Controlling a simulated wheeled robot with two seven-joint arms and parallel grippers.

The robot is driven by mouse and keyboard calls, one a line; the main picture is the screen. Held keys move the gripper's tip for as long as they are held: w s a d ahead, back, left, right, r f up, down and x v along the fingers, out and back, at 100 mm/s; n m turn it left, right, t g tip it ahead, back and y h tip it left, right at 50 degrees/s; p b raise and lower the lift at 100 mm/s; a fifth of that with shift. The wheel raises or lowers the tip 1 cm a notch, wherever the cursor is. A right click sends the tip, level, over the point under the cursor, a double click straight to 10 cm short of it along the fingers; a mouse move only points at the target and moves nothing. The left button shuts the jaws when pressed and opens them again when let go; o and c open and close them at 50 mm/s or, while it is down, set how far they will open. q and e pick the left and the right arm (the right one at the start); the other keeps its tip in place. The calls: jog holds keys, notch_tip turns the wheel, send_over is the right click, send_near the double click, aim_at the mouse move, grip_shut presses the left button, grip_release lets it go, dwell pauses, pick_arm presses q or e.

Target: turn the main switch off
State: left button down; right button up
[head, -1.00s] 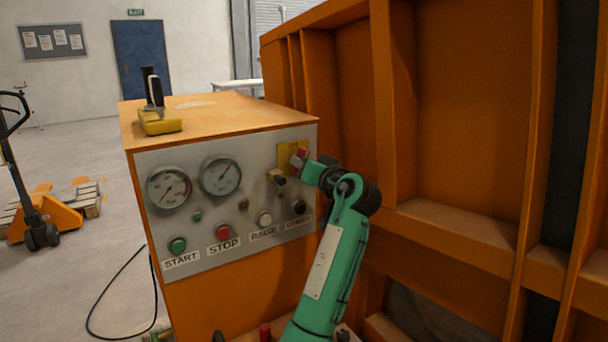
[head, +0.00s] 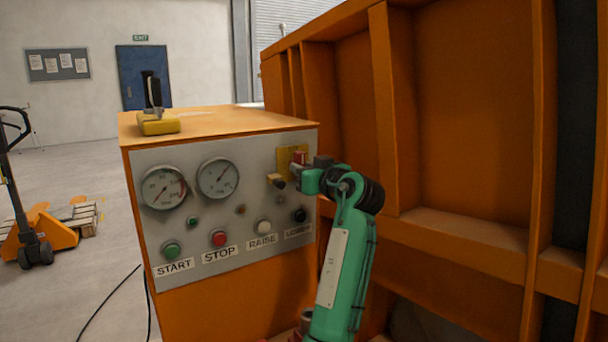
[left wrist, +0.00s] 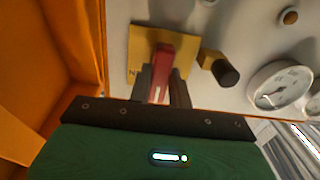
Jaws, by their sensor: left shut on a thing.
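The main switch is a red handle (head: 300,157) on a yellow plate (head: 285,159) at the upper right of the grey control panel. My left gripper (head: 299,172) is at it, reaching in from the right. In the left wrist view the red handle (left wrist: 161,62) stands between the two dark fingers of my left gripper (left wrist: 164,84), which is shut on it. The handle runs roughly up and down there, over the yellow plate (left wrist: 140,48). The fingers hide its near part. My right gripper is not in view.
A black knob (head: 279,183) sits just below left of the switch; it also shows in the left wrist view (left wrist: 222,71). Buttons, two gauges (head: 163,187) and labels fill the panel. An orange ribbed wall (head: 450,120) stands close on the right.

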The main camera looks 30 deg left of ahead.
pick_arm(q)
jog(key=shift+f, duration=0.1)
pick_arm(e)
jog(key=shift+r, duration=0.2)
pick_arm(q)
jog(key=c, duration=1.3)
grip_release()
